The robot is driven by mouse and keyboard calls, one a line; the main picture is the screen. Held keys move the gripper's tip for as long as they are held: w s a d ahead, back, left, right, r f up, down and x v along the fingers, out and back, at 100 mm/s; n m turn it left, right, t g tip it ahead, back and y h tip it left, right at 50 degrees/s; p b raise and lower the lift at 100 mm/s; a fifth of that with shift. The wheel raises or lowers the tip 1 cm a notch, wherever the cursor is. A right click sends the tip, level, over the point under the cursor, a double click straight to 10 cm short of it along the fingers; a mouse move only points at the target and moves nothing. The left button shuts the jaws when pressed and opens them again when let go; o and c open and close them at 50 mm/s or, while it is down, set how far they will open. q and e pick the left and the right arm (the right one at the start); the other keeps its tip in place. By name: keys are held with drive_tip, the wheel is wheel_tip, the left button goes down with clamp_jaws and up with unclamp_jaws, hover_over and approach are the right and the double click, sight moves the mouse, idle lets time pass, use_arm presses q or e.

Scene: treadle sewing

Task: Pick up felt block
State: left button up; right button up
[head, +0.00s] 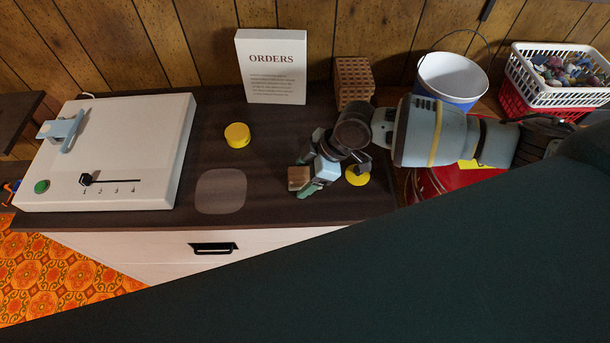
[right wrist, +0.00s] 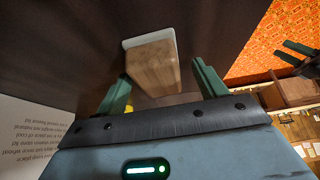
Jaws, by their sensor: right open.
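The felt block is a small brown wooden block (head: 299,178) with a pale layer along one face, on the dark tabletop near its front edge. It also shows in the right wrist view (right wrist: 153,66), pale edge at the far end. My right gripper (head: 306,174) is open and low over the table, its green fingers on either side of the block's near end. In the right wrist view (right wrist: 162,88) a gap shows at the right finger; contact at the left is unclear.
A white machine (head: 140,135) with a slider and green button stands left. Yellow discs lie behind (head: 237,135) and right (head: 358,177) of the block. An ORDERS sign (head: 270,75), wooden lattice block (head: 353,80) and bucket (head: 451,80) stand behind. A rounded grey patch (head: 220,190) is bare.

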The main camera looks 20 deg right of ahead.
sight(297, 175)
drive_tip(key=c, duration=1.1)
drive_tip(key=shift+r, duration=0.85)
drive_tip(key=shift+s+r, duration=0.25)
drive_tip(key=shift+r, duration=0.8)
drive_tip(key=s+d+r, duration=0.1)
drive_tip(key=s+d, duration=0.2)
drive_tip(key=s, duration=1.2)
drive_tip(key=shift+d+r+p, duration=0.15)
drive_tip(key=shift+d+p, duration=0.15)
drive_tip(key=shift+d, duration=0.05)
drive_tip(key=o, duration=0.5)
drive_tip(key=c, duration=0.4)
